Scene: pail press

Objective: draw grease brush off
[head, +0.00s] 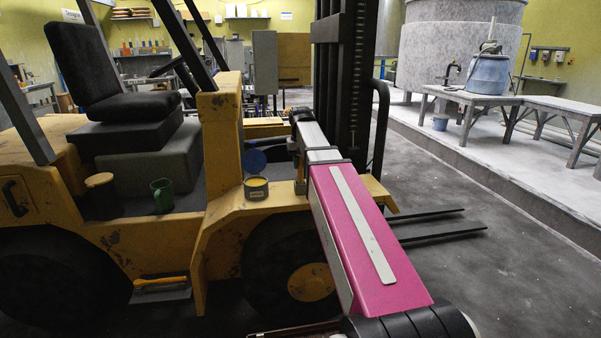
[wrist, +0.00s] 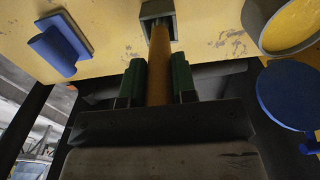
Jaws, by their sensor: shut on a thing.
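The grease brush shows in the wrist view as a round orange-brown handle (wrist: 159,62). Its far end sits in a grey square holder (wrist: 147,9) on the yellow bodywork; any bristles are hidden. My gripper (wrist: 160,80) has its two green-padded fingers on either side of the handle and is shut on it. A tin (head: 256,189) of yellow grease stands open on the forklift's yellow deck in the head view. It also shows at the top right of the wrist view (wrist: 288,28). In the head view my arm runs to the deck by the mast, and the fingers are hard to make out.
A round blue lid (wrist: 290,97) is beside the tin, right of my gripper. A blue block (wrist: 60,46) juts from the yellow surface at left. The dark mast (head: 345,80) rises close to my arm. A green mug (head: 162,195) stands on the deck farther left.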

